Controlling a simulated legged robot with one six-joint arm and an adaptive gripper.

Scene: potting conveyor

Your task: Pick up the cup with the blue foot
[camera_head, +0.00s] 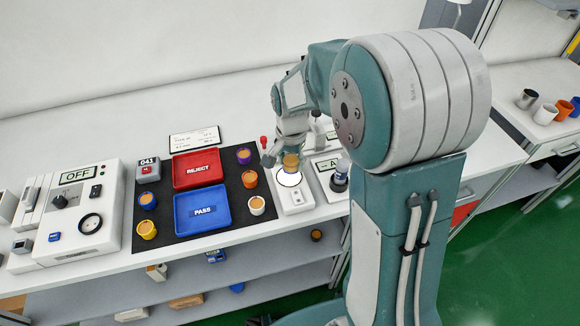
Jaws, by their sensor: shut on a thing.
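My gripper (281,156) reaches down from the upper right and is shut on an orange-tan cup (291,161). The cup is roughly upright, at or just above the round plate of a white device (293,197). I cannot tell whether it touches the plate. The colour of its foot is unclear at this size.
A red REJECT tray (197,183) and a blue PASS tray (229,221) lie on the mat. A dark cup-like item (341,172) stands right of the device. A control box (84,242) is at left. Several cups (546,114) stand on the far right bench.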

